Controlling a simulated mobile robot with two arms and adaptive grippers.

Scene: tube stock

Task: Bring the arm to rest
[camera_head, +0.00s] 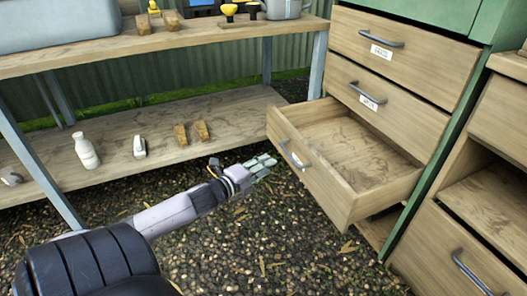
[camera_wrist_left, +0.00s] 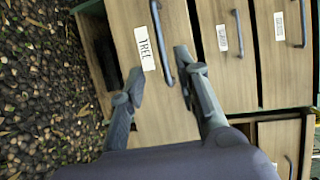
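My left arm (camera_head: 165,213) reaches in from the lower left in the head view. Its gripper (camera_head: 263,165) is just left of the open bottom drawer (camera_head: 325,190). In the left wrist view the gripper (camera_wrist_left: 158,82) has its two fingers spread apart with nothing between them. The fingers point at the drawer front, with its label (camera_wrist_left: 146,48) and grey handle (camera_wrist_left: 161,45) just beyond the tips. The fingers appear clear of the handle. The open drawer looks empty. My right gripper is not in view.
Two closed drawers (camera_head: 392,93) are above the open one. A workbench (camera_head: 180,42) stands at the left; its lower shelf (camera_head: 110,160) carries a white bottle (camera_head: 86,151) and wooden blocks (camera_head: 191,132). A wooden cabinet (camera_head: 480,200) is at the right. The gravel floor (camera_head: 260,245) is clear.

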